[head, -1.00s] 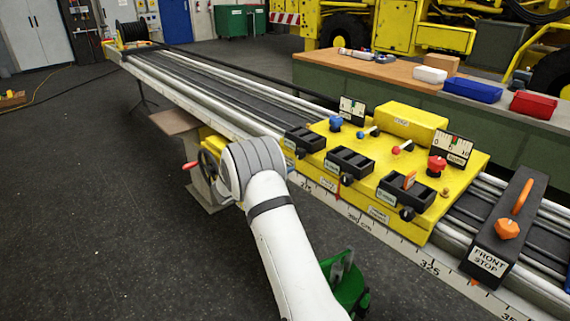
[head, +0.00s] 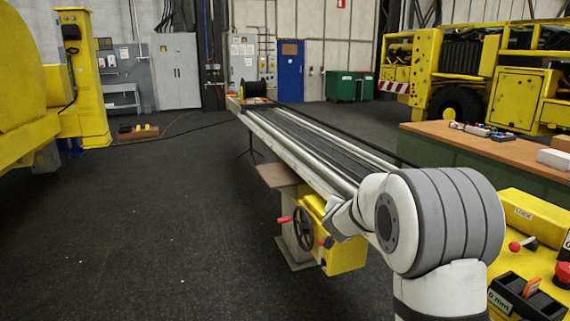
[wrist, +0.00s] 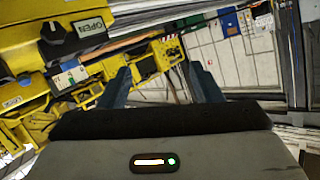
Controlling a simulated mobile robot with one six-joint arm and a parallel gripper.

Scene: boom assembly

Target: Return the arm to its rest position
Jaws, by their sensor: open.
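My arm rises at the right of the head view, folded at a grey-banded joint, in front of the long rail bench (head: 300,145). My gripper is hidden in the head view. In the wrist view my gripper (wrist: 160,85) shows two dark fingers spread apart with nothing between them. Beyond the fingers, the tilted wrist view shows yellow machinery and a pale wall.
A handwheel (head: 303,228) is on the bench's near side. A wooden-topped workbench (head: 480,140) stands behind. Open dark floor (head: 150,230) lies at left.

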